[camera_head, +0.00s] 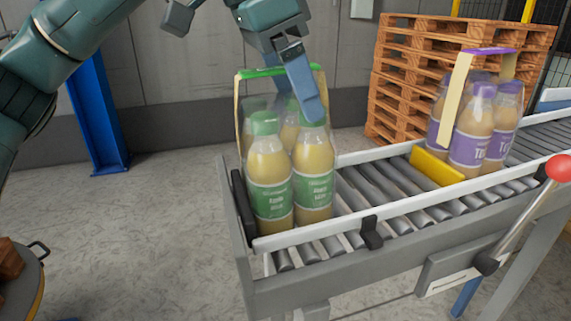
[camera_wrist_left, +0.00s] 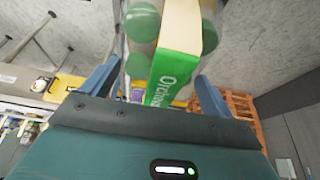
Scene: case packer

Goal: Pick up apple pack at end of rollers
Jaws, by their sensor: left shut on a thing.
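The apple pack (camera_head: 289,180) is a group of bottles with green caps and green labels, with a green-topped carrier strap over it. It stands upright at the near left end of the roller conveyor (camera_head: 384,190). My left gripper (camera_head: 303,95) is over the pack, shut on its strap near the top. In the left wrist view the green strap (camera_wrist_left: 173,75) lies between the two blue fingers, with green caps (camera_wrist_left: 142,20) beside it. The pack's rear bottles are partly hidden. My right gripper is not in view.
A purple-labelled pack (camera_head: 474,125) stands farther up the conveyor, behind a yellow block (camera_head: 436,167). A lever with a red knob (camera_head: 559,168) sticks up at right. Wooden pallets (camera_head: 440,75) are stacked behind. A round tray (camera_head: 30,285) is at lower left.

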